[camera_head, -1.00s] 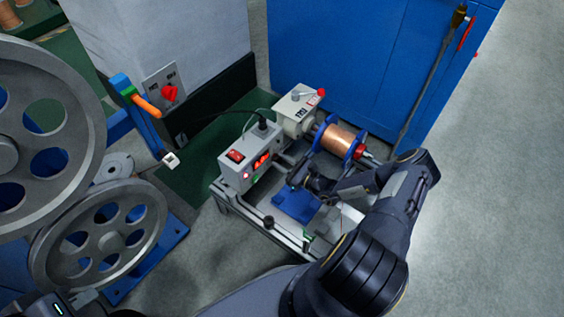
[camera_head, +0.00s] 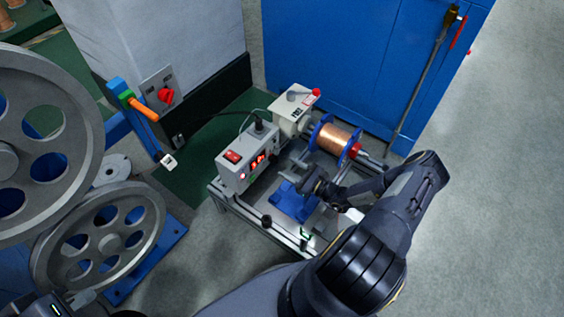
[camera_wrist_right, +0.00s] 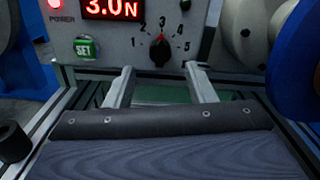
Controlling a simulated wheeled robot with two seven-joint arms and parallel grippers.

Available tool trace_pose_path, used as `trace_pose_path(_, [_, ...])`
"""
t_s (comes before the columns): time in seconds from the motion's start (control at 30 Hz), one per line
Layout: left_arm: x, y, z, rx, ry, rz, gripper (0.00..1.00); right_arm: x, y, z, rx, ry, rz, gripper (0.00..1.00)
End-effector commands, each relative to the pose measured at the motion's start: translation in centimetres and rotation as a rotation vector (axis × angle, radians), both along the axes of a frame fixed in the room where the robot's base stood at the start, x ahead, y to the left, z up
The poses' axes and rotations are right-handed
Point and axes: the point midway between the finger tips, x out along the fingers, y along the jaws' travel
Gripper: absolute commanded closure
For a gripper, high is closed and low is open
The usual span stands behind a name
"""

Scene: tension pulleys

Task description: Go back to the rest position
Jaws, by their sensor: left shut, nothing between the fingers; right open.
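My right gripper (camera_wrist_right: 160,92) is open and empty, its two fingers pointing at the front of the grey control box (camera_wrist_right: 150,60). They are apart from the dial knob (camera_wrist_right: 160,50) as far as I can tell. The box's red display (camera_wrist_right: 112,9) reads 3.0 N, with a green SET button (camera_wrist_right: 85,48) below. In the head view my right arm reaches over the winding bench to the control box (camera_head: 247,160). My left gripper (camera_head: 85,297) shows only partly at the bottom left corner, shut and empty, near the lower grey wheel.
A copper wire spool (camera_head: 336,139) with blue flanges sits behind my right gripper. A blue bracket (camera_head: 294,203) lies on the bench below it. Large grey wheels (camera_head: 105,240) stand at left. A blue cabinet (camera_head: 350,60) closes the back. Floor (camera_head: 490,220) at right is clear.

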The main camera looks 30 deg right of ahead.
Motion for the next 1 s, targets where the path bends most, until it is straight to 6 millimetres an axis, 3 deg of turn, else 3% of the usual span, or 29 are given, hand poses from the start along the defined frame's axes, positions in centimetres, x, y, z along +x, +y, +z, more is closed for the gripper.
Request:
trace_pose_path(0.2, [0.0, 0.0, 0.5, 0.000, 0.000, 0.000, 1.00, -2.1, -0.9, 0.0, 0.001, 0.000, 0.000, 0.50])
trace_pose_path(0.77, [0.0, 0.0, 0.5, 0.000, 0.000, 0.000, 1.00, -2.2, -0.9, 0.0, -0.001, -0.001, 0.002, 0.50])
trace_pose_path(0.87, [0.0, 0.0, 0.5, 0.000, 0.000, 0.000, 1.00, -2.0, -0.7, 0.8, -0.020, -0.008, 0.031, 0.50])
trace_pose_path(1.0, [0.0, 0.0, 0.5, 0.000, 0.000, 0.000, 1.00, -1.0, 0.7, 4.8, -0.124, -0.040, 0.184, 0.50])
